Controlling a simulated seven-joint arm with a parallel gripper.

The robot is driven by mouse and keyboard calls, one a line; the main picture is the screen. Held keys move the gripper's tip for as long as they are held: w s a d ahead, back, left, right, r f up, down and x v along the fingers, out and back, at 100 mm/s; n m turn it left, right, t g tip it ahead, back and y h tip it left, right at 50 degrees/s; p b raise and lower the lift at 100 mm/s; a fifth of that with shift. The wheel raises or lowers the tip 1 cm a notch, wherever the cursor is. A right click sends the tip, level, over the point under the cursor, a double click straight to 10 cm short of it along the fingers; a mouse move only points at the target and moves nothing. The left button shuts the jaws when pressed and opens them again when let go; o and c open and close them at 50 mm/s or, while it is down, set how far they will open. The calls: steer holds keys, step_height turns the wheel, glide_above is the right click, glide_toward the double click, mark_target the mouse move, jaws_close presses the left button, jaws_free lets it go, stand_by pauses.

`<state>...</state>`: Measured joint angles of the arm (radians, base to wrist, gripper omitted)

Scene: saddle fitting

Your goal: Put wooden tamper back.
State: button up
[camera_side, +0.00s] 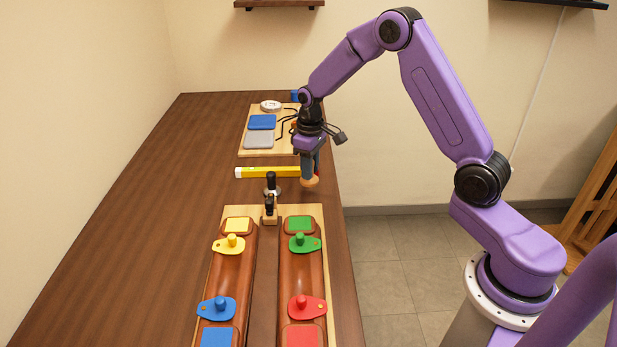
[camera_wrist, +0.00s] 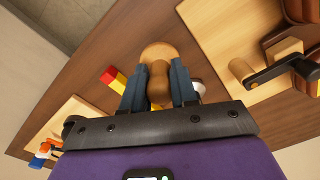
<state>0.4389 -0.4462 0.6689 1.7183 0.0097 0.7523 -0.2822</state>
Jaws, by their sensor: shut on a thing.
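My gripper (camera_side: 311,165) is shut on the wooden tamper (camera_side: 311,182), a light wooden piece with a round head, near the right edge of the table. In the wrist view the tamper (camera_wrist: 159,80) sits between the two blue-grey fingers of my gripper (camera_wrist: 159,82), its round disc beyond the fingertips. The tamper appears to be held above the table, though its exact height is unclear. In the side view the fingers partly hide it.
A yellow bar (camera_side: 265,172) with a red end lies just left of the tamper. A far board (camera_side: 285,147) holds blue and grey pads. The table's left side is clear.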

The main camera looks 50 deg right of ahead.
steer(key=shift+w+f, duration=0.15)
steer(key=shift+f, duration=0.05)
steer(key=shift+w+f, duration=0.15)
steer(key=shift+f, duration=1.5)
steer(key=shift+f, duration=0.1)
steer(key=o, duration=0.9)
steer(key=shift+f, duration=0.1)
step_height(320, 180, up, 11)
steer(key=shift+r, duration=0.75)
